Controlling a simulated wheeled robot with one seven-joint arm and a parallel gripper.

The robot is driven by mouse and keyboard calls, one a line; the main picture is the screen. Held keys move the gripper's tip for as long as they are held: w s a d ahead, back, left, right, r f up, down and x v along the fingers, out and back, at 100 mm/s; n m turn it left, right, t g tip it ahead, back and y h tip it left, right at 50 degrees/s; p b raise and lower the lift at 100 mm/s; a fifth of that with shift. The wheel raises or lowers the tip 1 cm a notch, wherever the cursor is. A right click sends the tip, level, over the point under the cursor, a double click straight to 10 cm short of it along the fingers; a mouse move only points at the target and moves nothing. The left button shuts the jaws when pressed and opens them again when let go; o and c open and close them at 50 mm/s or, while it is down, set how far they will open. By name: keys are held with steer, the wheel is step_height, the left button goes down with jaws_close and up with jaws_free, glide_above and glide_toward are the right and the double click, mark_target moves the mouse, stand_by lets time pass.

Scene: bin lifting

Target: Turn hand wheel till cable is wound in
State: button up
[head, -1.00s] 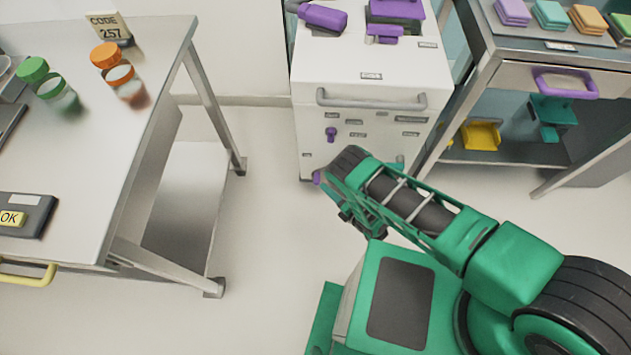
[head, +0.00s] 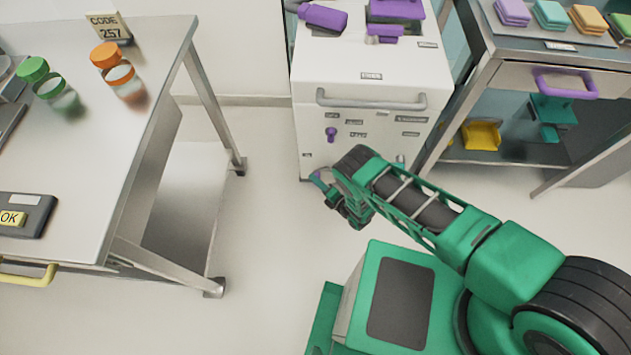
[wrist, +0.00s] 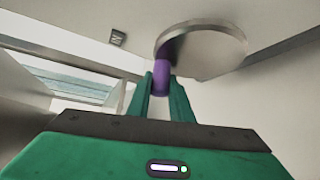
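The hand wheel (wrist: 200,52) shows in the wrist view as a round grey disc with a purple crank handle (wrist: 161,75) sticking out toward me. My gripper (wrist: 162,88) has one green finger on each side of this handle and appears shut on it. My arm hides most of the wheel there. The cable cannot be made out in either view.
A steel table (head: 110,190) with jars and an OK button box (head: 25,213) stands at the left. A shelf unit (head: 510,75) with a purple-handled drawer stands at the right. A horizontal bar handle (head: 370,104) crosses the cabinet front. The floor between table and cabinet is clear.

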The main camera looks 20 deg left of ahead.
jaws_close()
steer(key=shift+d+r+m+y, duration=0.2)
steer(key=shift+d+m+y, duration=0.15)
steer(key=shift+m+y, duration=0.2)
steer(key=o, duration=0.7)
jaws_free()
steer(key=v, duration=1)
steer(key=shift+s+d+f, duration=0.1)
steer(key=shift+s+d, duration=0.15)
steer(key=shift+d, duration=0.05)
